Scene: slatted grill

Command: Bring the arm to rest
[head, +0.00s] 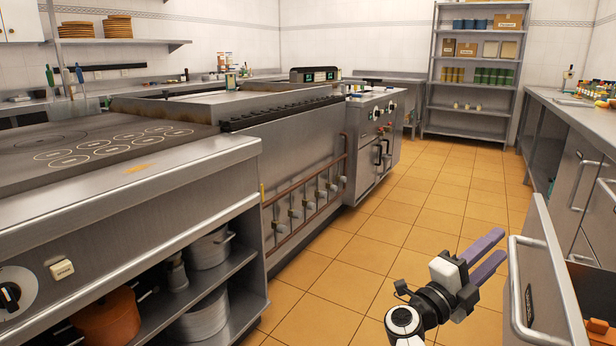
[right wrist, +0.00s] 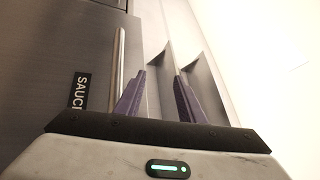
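My right gripper (head: 500,244) hangs over the tiled aisle, its two purple fingers pointing up and to the right. The fingers are apart with nothing between them. In the right wrist view the right gripper (right wrist: 158,80) is also open and empty, in front of a steel drawer front (right wrist: 72,50) with a label reading "SAUC", cut off by the gripper body. A vertical bar handle (right wrist: 118,70) stands near the left finger; I cannot tell if they touch. My left gripper is not in view.
A drawer (head: 540,265) stands pulled out at the right, close to my right gripper. The slatted grill (head: 280,112) and a hob counter (head: 150,185) line the left. A shelf rack (head: 478,88) stands at the back. The tiled floor (head: 400,210) between is clear.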

